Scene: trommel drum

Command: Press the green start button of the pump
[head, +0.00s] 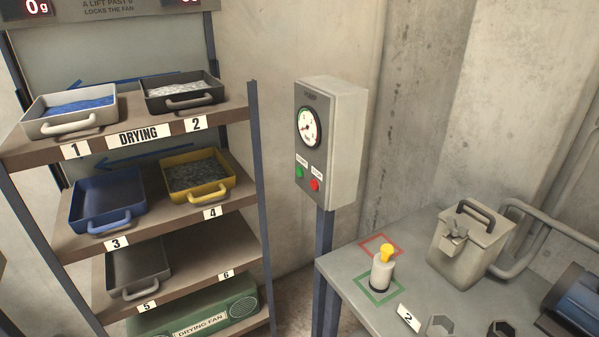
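The pump control box (342,140) is a pale grey box on a dark blue post, in the middle of the head view. Below the gauge, the green start button (299,172) is on the left, under a small white label. A red button (315,185) is beside it to the right, also under a label. Neither of my grippers shows in the head view. Nothing covers the green button.
A drying rack (240,185) with several trays stands on the left, a green drying fan (205,308) at its bottom. A grey table (340,270) at right carries a white bottle with yellow top (382,268) and a lidded grey container (468,245). Space before the panel looks clear.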

